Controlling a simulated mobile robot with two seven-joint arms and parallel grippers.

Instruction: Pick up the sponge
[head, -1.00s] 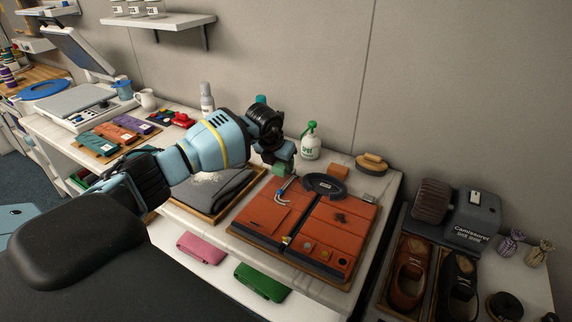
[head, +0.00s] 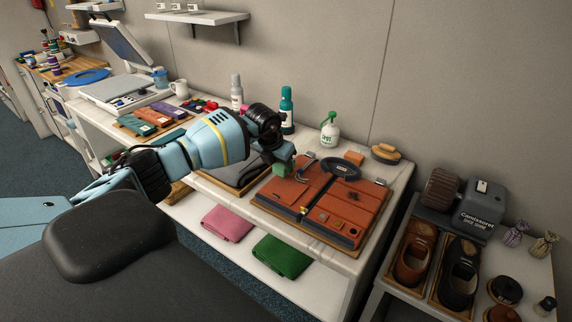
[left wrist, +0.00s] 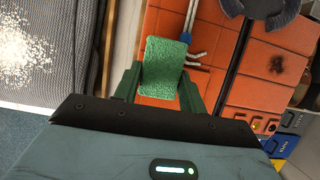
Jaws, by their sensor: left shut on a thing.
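A green, rough-surfaced sponge (left wrist: 164,66) shows in the left wrist view between the two green fingers of my left gripper (left wrist: 160,88). The fingers are shut on it, one on each side. It is seen above the left edge of the orange case (left wrist: 204,62). In the head view my left gripper (head: 280,164) is over the upper left corner of the orange case (head: 285,206), and the sponge is small and partly hidden there. My right gripper is not in view.
A grey cloth (head: 238,172) with white grains lies left of the case. Behind stand a teal bottle (head: 287,112) and a white-green spray bottle (head: 330,130). An orange block (head: 354,158) and a brush (head: 385,153) lie at the back right.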

